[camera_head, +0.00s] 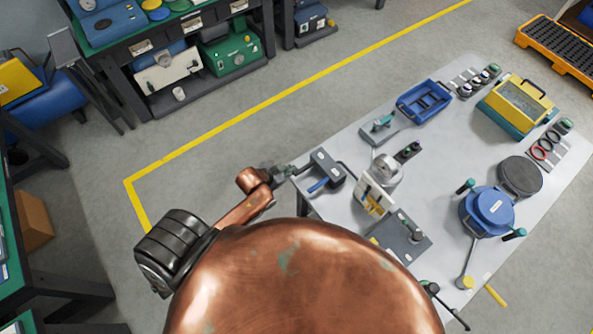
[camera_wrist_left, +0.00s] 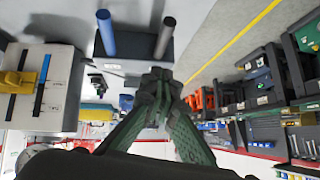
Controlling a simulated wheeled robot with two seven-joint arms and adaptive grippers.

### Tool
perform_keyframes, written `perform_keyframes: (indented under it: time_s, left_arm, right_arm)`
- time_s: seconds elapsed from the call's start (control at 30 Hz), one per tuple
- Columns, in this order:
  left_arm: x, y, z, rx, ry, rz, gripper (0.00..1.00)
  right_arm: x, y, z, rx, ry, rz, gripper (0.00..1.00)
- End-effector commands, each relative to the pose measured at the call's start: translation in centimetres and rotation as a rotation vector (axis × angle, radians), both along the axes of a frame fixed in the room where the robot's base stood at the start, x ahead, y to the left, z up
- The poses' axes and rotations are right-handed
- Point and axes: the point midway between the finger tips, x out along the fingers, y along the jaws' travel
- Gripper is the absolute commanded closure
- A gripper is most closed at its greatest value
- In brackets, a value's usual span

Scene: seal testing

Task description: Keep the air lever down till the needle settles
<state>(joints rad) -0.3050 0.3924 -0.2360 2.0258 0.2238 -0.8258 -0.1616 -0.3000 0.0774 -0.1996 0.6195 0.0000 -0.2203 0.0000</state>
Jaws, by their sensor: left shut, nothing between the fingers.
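A dark block (camera_head: 328,168) with a blue lever (camera_head: 319,185) sits at the near left corner of the grey table. In the left wrist view the blue lever (camera_wrist_left: 107,35) and a grey bar (camera_wrist_left: 165,38) stick out from the dark block (camera_wrist_left: 135,48). My left gripper (camera_head: 287,170), green and dark, is shut and empty just left of the block. In the left wrist view its closed fingertips (camera_wrist_left: 158,85) appear below the block, with no clear contact on the lever. A round metal unit (camera_head: 386,168) stands beyond; no needle can be read.
The grey table (camera_head: 345,225) also holds a cream panel (camera_head: 373,197), a dark plate (camera_head: 402,240), a blue tray (camera_head: 424,100) and a blue round vessel (camera_head: 487,210). Open floor with a yellow line (camera_head: 250,110) lies left of the table.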

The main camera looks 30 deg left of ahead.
Motion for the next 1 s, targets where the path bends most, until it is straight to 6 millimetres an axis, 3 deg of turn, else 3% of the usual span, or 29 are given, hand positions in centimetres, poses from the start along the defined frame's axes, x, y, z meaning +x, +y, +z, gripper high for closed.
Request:
perform_keyframes:
  time_s: [0.23, 0.5, 1.0]
  left_arm:
    - [3.7, -0.8, -3.5, -0.002, 0.001, 0.001, 1.00]
    - [3.8, -0.1, -6.8, 0.000, 0.001, 0.001, 1.00]
    - [3.9, -0.1, -7.5, -0.002, -0.004, -0.002, 1.00]
  right_arm:
    - [0.0, 0.0, 0.6, 0.000, 0.000, 0.001, 1.00]
    - [0.0, -0.2, 1.0, -0.001, 0.000, 0.001, 1.00]
    - [0.0, -0.3, 0.8, -0.003, 0.000, 0.002, 1.00]
